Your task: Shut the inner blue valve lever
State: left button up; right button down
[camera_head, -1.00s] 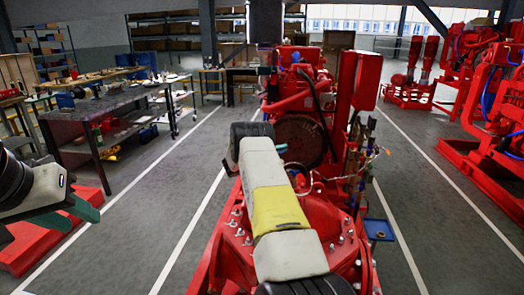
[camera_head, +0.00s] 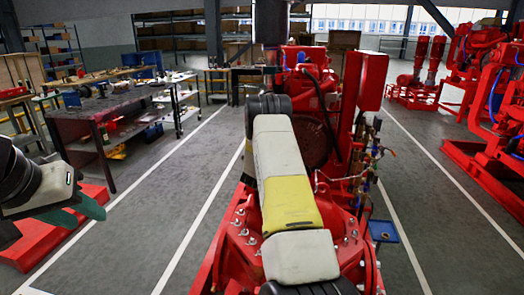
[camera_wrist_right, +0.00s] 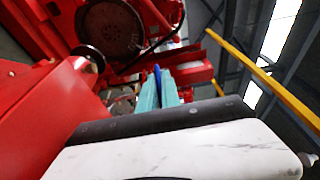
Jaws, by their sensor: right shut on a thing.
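A blue lever (camera_wrist_right: 157,72) shows in the right wrist view between the teal fingertips of my right gripper (camera_wrist_right: 158,88), which is shut on it. Only its upper part shows; the fingers hide the rest. In the head view my right gripper is hidden behind my white and yellow arm. The slim valve pipework (camera_head: 362,165) stands at the right side of the red pumpset (camera_head: 350,95), with small blue and red parts too small to tell apart. My left gripper (camera_head: 80,212) is at the far left, empty, its teal fingers apart, away from the pumpset.
A workbench (camera_head: 95,110) with loose items stands at the left, above a red base (camera_head: 50,240). A small blue tray (camera_head: 382,231) sits low beside the pumpset. Other red machines (camera_head: 495,110) stand at the right. The grey floor between the white lines is clear.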

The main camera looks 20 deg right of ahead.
jog(key=shift+a+f+n+t+y, duration=0.1)
jog(key=shift+a+n+t+y, duration=0.5)
jog(key=shift+n+t+y, duration=0.3)
jog(key=c, duration=1.6)
grip_release()
jog(key=shift+o, duration=0.2)
jog(key=shift+d, duration=0.1)
